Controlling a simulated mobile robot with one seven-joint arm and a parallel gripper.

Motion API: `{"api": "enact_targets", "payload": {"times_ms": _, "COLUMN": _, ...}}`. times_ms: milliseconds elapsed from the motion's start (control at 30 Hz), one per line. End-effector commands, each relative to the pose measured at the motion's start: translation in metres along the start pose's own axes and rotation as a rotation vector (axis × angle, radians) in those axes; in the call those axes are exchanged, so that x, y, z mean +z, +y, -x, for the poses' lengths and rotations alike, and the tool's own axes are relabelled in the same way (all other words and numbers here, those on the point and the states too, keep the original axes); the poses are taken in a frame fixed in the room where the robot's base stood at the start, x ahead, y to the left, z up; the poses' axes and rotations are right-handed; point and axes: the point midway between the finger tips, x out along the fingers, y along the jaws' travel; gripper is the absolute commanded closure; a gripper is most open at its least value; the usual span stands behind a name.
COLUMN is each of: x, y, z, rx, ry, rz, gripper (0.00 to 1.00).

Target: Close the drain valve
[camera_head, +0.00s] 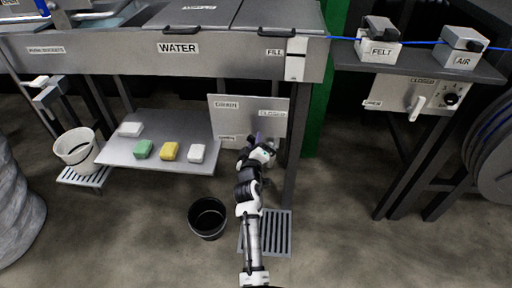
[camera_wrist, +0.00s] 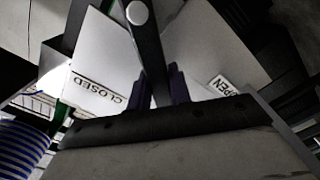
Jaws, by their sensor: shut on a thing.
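The drain valve panel (camera_head: 228,112) is a grey plate with small labels, standing under the water trough. In the wrist view the panel (camera_wrist: 95,60) carries a CLOSED label (camera_wrist: 97,88) on the left and an OPEN label (camera_wrist: 222,85) on the right. The dark valve lever (camera_wrist: 147,45) runs from a round pivot at the top down between the two labels. My gripper (camera_head: 256,139) is at the panel; in the wrist view its dark fingers (camera_wrist: 160,92) are shut on the lever's free end. In the head view my gripper and wrist hide the lever.
A shelf (camera_head: 125,155) left of my arm holds several soap-like blocks. A black bucket (camera_head: 208,217) and a floor grate (camera_head: 279,233) are close to my arm. A table leg (camera_head: 292,165) stands just right of the panel. The floor to the right is open.

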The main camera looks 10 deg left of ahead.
Motion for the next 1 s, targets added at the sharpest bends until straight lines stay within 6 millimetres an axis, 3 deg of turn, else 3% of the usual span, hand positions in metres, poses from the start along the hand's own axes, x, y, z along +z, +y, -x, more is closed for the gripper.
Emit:
{"api": "enact_targets", "payload": {"times_ms": 600, "x": 0.009, "y": 0.038, "z": -0.001, "rx": 0.004, "ry": 0.003, "rz": -0.575, "gripper": 1.0}}
{"api": "enact_targets", "payload": {"times_ms": 1000, "x": 0.019, "y": 0.051, "z": -0.001, "rx": 0.003, "ry": 0.004, "rz": -0.822, "gripper": 1.0}}
